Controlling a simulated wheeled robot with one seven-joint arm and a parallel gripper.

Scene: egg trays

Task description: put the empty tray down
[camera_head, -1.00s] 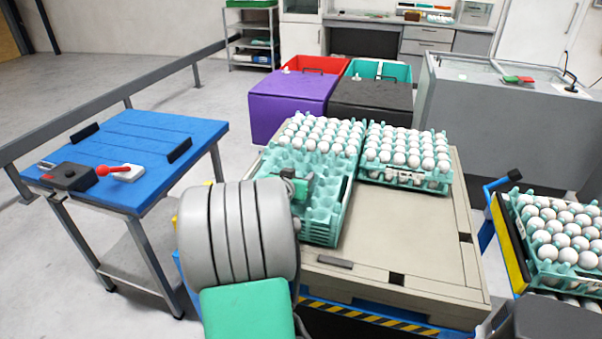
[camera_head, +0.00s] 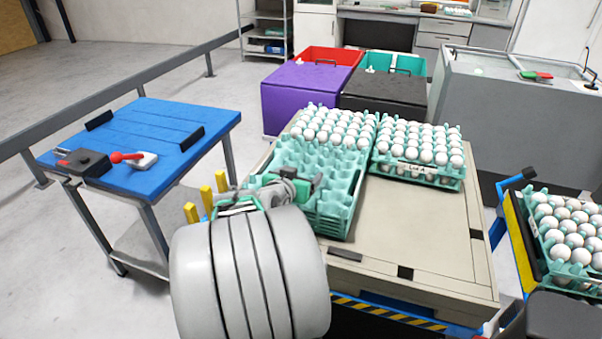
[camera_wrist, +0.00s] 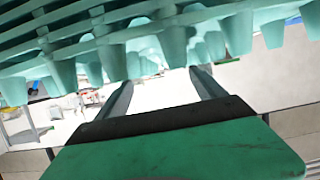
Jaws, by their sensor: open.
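The empty teal egg tray (camera_head: 325,178) rests on the front left of the beige pallet top (camera_head: 410,235), in front of the trays full of eggs. It looks level, and several layers show along its side. In the wrist view the empty tray (camera_wrist: 190,38) fills the top of the picture, with its cups pointing down. My gripper (camera_head: 312,186) is at the tray's left edge. In the wrist view my gripper (camera_wrist: 163,84) is open, its two fingers apart with nothing between them, below the tray's cups in the picture. Whether a finger touches the tray is unclear.
Full egg trays (camera_head: 418,172) stand behind on the pallet, and another full tray (camera_head: 570,240) is at the right. A blue table (camera_head: 145,140) with a red-handled device stands at the left. Purple (camera_head: 312,92) and black bins are behind. The pallet's front right is clear.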

